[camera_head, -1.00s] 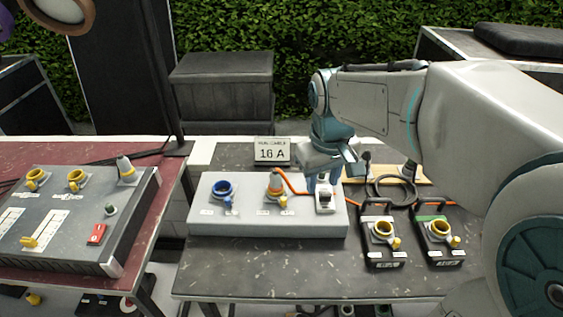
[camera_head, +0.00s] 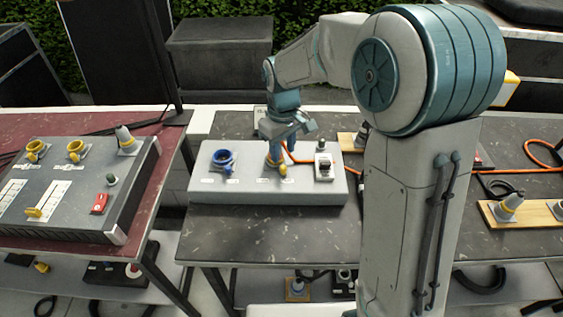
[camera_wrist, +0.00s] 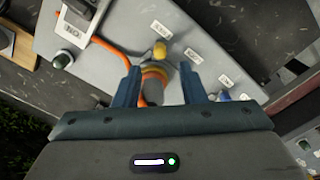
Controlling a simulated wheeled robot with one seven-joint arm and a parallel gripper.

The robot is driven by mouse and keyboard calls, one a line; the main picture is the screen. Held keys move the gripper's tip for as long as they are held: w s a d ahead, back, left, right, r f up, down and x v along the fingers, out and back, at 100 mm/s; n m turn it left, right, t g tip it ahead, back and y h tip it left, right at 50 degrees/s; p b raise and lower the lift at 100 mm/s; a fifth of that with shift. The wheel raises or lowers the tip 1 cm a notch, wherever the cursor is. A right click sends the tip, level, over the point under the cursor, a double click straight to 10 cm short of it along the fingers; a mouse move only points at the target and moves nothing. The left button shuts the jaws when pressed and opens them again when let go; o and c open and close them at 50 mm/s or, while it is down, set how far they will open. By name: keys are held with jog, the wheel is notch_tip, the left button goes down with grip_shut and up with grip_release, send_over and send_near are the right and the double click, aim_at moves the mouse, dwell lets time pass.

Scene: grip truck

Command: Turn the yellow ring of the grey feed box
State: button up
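The light grey feed box (camera_head: 265,198) lies on the dark table, with a blue socket (camera_head: 224,160) on its left. A plug with a yellow ring (camera_wrist: 154,73) and an orange cable stands in its middle socket. A small yellow knob (camera_wrist: 161,50) is beside that socket. My gripper (camera_wrist: 159,75) is open, pointing down over the plug. Its two fingers are on either side of the ring, with gaps visible. In the head view, my gripper (camera_head: 276,155) hides most of the plug. Contact with the ring cannot be seen.
A switch (camera_head: 324,166) sits at the box's right end. My arm hides part of the table to the right. A wooden board (camera_head: 525,212) with a plug lies at far right.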

aim_at(283, 166)
notch_tip(283, 166, down, 6)
jog(key=shift+r, duration=0.1)
